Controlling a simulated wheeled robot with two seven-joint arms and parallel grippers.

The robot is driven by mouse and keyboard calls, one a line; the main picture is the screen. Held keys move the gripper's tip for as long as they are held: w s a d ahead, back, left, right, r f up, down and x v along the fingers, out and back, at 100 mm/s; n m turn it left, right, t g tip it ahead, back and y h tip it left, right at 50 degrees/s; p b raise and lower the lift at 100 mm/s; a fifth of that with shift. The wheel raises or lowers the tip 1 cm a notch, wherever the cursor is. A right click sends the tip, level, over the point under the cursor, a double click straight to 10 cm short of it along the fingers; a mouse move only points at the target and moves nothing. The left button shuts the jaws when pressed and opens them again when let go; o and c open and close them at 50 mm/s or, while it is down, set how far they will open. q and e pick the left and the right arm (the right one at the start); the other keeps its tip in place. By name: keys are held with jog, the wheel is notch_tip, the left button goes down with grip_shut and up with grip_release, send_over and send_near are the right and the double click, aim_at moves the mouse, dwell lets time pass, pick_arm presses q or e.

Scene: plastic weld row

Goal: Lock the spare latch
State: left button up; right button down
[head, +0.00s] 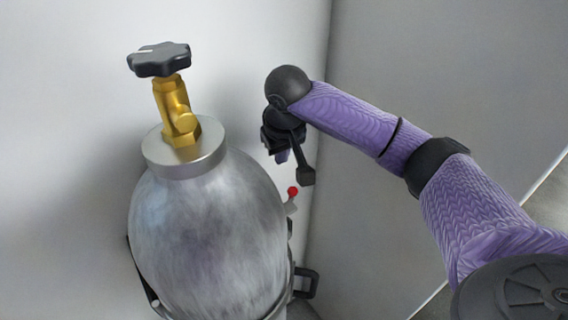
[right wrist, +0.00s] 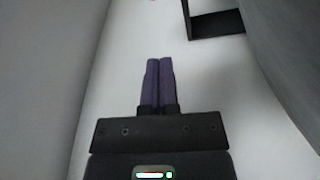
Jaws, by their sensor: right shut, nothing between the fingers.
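A small lever with a red ball tip (head: 292,191) stands at the right side of the gas cylinder (head: 205,235). It may be the spare latch, but I cannot tell. A black loop-shaped bracket (head: 308,284) sits lower on the same side. My right gripper (head: 282,157) is above the red tip and apart from it, beside the cylinder's shoulder. In the right wrist view its purple fingers (right wrist: 159,62) are together with nothing between them. A black bracket (right wrist: 215,24) shows beyond them at the upper right. My left gripper is not in view.
The cylinder has a brass valve (head: 176,108) with a black knob (head: 159,59) on top. A pale wall (head: 75,130) stands behind it, and a grey wall (head: 420,60) meets it at a corner close to my right gripper.

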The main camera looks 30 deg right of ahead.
aim_at(290, 201)
jog(key=f, duration=0.2)
jog(key=s+f, duration=0.1)
jog(key=f, duration=0.3)
jog(key=shift+s+d+p, duration=0.2)
jog(key=shift+s+p, duration=0.1)
jog(key=shift+s, duration=0.05)
jog(key=shift+f, duration=0.1)
jog(key=shift+w, duration=0.1)
